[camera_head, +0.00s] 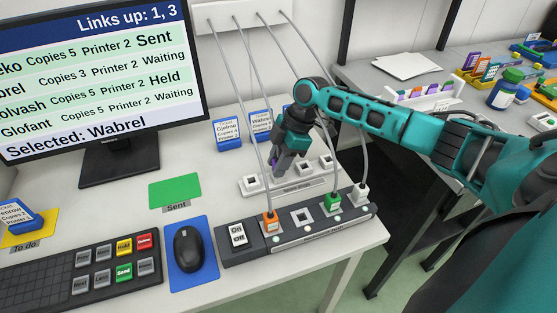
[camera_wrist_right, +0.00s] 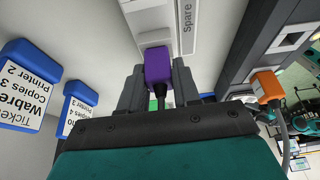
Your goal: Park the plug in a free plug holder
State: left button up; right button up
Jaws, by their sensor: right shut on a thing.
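My right gripper (camera_head: 277,163) is shut on a purple plug (camera_wrist_right: 157,66), which shows between the two fingers in the right wrist view. In the head view the gripper is low over the white plug holder strip (camera_head: 288,190), at its left half. The strip, its label starting "Spare", also shows in the right wrist view (camera_wrist_right: 187,32). Empty square holders show at its left end (camera_head: 251,182) and to the right of the gripper (camera_head: 305,169). The plug's tip is close to the strip; I cannot tell whether it is seated. My left gripper is not in view.
In front, a dark socket bar (camera_head: 285,243) holds an orange plug (camera_head: 270,221), a green plug (camera_head: 333,200) and a white plug (camera_head: 361,192), with one empty socket (camera_head: 302,215). Grey cables hang from a wall panel (camera_head: 240,14). Blue ticket stands (camera_head: 227,133) are behind the gripper.

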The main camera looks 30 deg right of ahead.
jog(key=o, duration=1.5)
jog(key=shift+r, duration=0.1)
notch_tip(320, 180, up, 3)
jog(key=p, duration=0.3)
jog(key=shift+r+p, duration=0.9)
jog(key=shift+r, duration=1.55)
